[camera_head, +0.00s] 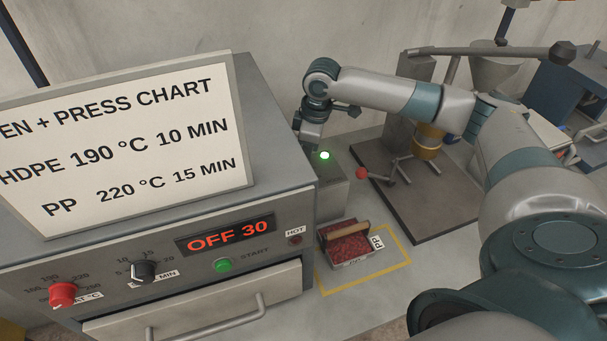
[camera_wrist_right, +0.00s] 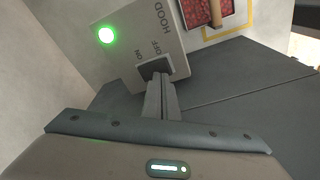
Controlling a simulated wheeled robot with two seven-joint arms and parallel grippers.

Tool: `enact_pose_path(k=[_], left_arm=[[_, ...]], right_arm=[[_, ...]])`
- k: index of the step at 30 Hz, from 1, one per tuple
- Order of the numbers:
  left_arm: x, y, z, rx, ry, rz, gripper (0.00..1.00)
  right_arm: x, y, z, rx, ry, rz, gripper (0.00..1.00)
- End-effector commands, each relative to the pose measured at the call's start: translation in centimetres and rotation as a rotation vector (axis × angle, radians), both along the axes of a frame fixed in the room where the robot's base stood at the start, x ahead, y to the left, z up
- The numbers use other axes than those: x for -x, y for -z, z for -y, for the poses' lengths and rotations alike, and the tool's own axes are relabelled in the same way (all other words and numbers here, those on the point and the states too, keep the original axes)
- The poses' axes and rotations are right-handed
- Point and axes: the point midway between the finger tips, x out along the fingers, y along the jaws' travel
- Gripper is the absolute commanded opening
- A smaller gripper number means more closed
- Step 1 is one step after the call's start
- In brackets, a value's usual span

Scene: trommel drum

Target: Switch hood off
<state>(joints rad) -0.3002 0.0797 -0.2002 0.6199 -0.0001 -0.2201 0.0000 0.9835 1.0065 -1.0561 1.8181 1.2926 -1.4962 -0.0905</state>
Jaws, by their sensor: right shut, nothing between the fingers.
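The hood switch box (camera_head: 331,188) is a grey box beside the oven, with a lit green lamp (camera_head: 324,155). In the right wrist view the box (camera_wrist_right: 136,40) shows HOOD, ON and OFF labels, its lit green lamp (camera_wrist_right: 107,35) and a dark switch (camera_wrist_right: 153,68). My right gripper (camera_wrist_right: 160,80) is shut and empty, with its fingertips at the switch. I cannot tell whether they touch it, and they partly hide it. In the head view the right gripper (camera_head: 309,143) is above the box's left rear side. My left gripper is not in view.
The oven (camera_head: 250,205) with its chart board (camera_head: 120,130) stands close on the left; its display reads OFF 30. A tray of red pellets (camera_head: 350,247) lies in a yellow outline in front. A lever with a red knob (camera_head: 362,173) is right of the box.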

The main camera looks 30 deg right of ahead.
Motion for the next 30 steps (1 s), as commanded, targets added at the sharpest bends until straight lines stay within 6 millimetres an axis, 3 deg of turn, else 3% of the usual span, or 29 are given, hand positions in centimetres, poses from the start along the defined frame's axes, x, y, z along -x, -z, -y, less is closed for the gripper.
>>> enact_pose_path(k=[30], left_arm=[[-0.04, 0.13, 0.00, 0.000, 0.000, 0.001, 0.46]], right_arm=[[0.01, 0.99, -0.01, -0.001, 0.000, -0.001, 0.00]])
